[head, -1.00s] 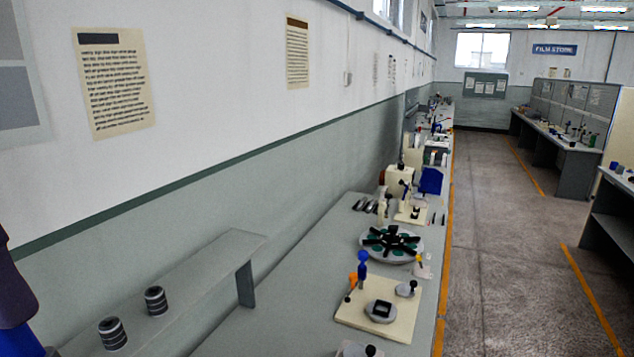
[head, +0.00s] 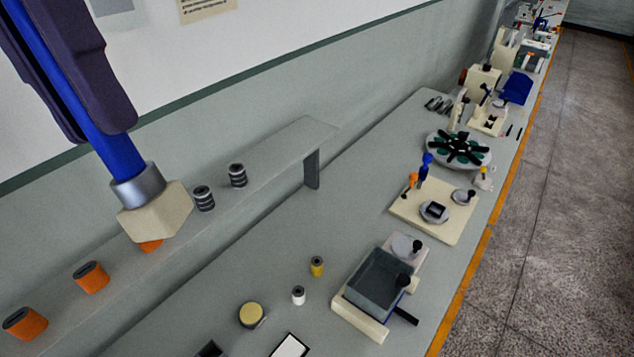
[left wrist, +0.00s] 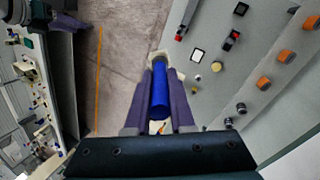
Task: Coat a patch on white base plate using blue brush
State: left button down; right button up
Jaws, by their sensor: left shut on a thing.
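My left gripper (head: 102,134) is shut on the blue handle of the blue brush (head: 118,160). The brush has a grey metal collar and a broad cream bristle block, pointing down to the right above the shelf. In the left wrist view the blue brush (left wrist: 160,95) lies between my purple fingers. A white rectangular plate with a dark border (head: 290,347) lies at the bottom edge of the head view, partly cut off. It also shows in the left wrist view (left wrist: 197,55). I cannot tell for sure that it is the base plate. The bristles are apart from it.
Orange spools (head: 92,277) and grey-black ringed spools (head: 237,175) stand on the raised shelf (head: 290,143).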

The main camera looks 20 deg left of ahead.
pick_arm(q)
jog(key=w+f+t+b, duration=0.1)
jog(key=w+f+b, duration=0.3)
jog(key=f+b, duration=1)
jog(key=w+d+f+t+y+b, duration=0.1)
jog(key=w+f+b, duration=0.4)
jog(key=f+b, duration=1)
jog(key=w+f+t+y+b, duration=0.1)
jog(key=w+f+b, duration=0.4)
jog(key=f+b, duration=0.9)
jog(key=shift+d+f+n+t, duration=0.35)
jog(key=shift+f+t, duration=0.55)
jog(key=shift+f, duration=5.9)
jog(key=shift+a, duration=0.1)
